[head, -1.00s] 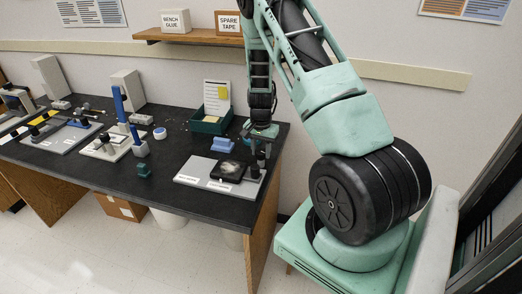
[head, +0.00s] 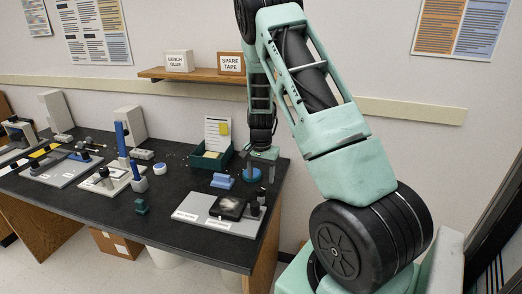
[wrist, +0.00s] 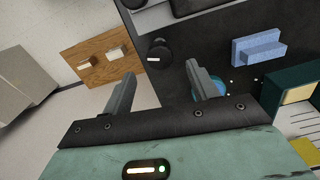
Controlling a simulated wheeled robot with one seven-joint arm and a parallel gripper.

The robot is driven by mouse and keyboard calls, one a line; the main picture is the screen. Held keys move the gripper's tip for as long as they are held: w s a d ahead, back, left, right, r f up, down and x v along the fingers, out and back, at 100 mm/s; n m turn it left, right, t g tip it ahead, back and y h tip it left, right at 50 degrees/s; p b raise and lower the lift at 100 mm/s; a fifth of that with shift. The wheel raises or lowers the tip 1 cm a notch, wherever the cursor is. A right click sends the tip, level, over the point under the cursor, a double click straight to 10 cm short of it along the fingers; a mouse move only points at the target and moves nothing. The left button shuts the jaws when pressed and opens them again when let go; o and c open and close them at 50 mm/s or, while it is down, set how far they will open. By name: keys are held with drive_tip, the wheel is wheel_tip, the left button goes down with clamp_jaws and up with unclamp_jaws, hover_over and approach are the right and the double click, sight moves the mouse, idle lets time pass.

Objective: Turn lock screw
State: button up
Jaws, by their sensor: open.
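A grey plate (head: 193,216) with white labels lies at the right end of the dark bench, a black block (head: 231,207) on it. Dark upright knobs (head: 254,209) stand at its right end; which one is the lock screw I cannot tell for sure. In the wrist view a black round knob (wrist: 158,54) with a small pale mark stands beyond my fingertips, near the plate (wrist: 156,17). My gripper (head: 260,171) is open and empty above the bench's right end, behind and above the knobs, touching none. Its two fingers also show in the wrist view (wrist: 161,82).
A blue roll (head: 252,175) lies beneath my fingers, partly hidden. A light-blue block (head: 222,181) and a green tray (head: 211,160) stand to the left. Other fixtures fill the bench's left half. A shelf (head: 190,75) hangs behind.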

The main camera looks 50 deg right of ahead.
wheel_tip(320, 180, up, 12)
drive_tip(key=shift+b, duration=0.45)
drive_tip(key=n+p, duration=0.7)
drive_tip(key=n, duration=0.5)
approach(261, 187)
wheel_tip(261, 187, down, 9)
drive_tip(key=shift+r, duration=0.1)
drive_tip(key=shift+b, duration=0.3)
drive_tip(key=c, duration=1)
